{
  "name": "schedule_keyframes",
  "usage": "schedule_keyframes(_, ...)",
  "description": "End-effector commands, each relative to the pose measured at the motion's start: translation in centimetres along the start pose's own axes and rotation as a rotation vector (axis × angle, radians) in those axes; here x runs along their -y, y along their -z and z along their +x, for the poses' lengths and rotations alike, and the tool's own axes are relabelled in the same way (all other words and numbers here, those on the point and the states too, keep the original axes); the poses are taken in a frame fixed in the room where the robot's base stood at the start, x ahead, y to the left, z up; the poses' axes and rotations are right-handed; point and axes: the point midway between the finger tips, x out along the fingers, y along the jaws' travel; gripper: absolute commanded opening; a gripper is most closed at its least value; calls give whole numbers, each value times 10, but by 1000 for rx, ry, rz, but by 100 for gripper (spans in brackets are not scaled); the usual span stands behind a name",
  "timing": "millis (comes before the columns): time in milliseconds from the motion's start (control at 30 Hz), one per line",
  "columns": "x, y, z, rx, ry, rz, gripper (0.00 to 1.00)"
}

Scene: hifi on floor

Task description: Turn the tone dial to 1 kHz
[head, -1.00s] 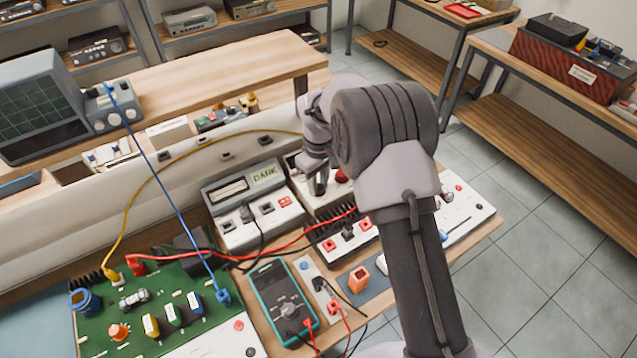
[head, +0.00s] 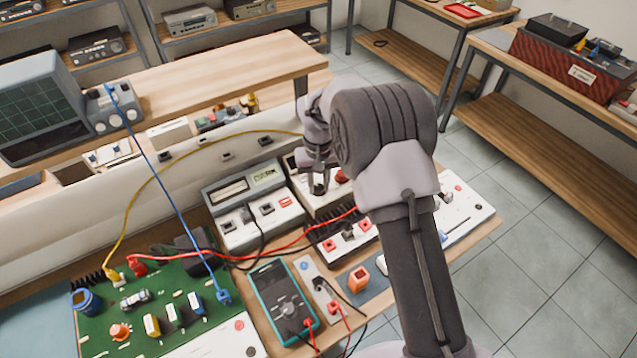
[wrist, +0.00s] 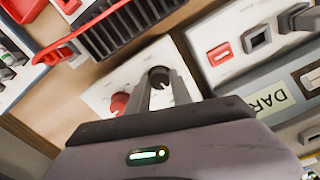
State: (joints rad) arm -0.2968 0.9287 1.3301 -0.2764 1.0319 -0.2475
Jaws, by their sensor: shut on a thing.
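The tone dial appears to be the black knob (wrist: 158,77) on a small white panel (wrist: 100,92) in the wrist view. My gripper (wrist: 160,88) has its two fingers closed around this knob from above. In the head view my gripper (head: 318,188) is down at the white box (head: 325,203) behind the heat sink, and its fingers hide most of the knob. A red knob (wrist: 119,103) sits beside the black one and also shows in the head view (head: 341,176). I cannot read the dial's scale or the knob's pointing direction.
A black finned heat sink (wrist: 125,22) stands close to the dial's box. A grey-white unit with a "DARK" display (wrist: 268,101) is on its other side. A red cable (head: 285,245) and a yellow cable (head: 190,153) cross the bench. A teal multimeter (head: 282,298) lies in front.

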Motion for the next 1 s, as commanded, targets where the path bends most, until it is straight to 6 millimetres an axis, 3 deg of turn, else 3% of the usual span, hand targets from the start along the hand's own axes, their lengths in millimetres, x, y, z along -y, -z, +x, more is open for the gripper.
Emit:
schedule_keyframes(433,0,0,0,-1,0,226,0)
schedule_keyframes(1000,0,0,-1,-1,0,264,0)
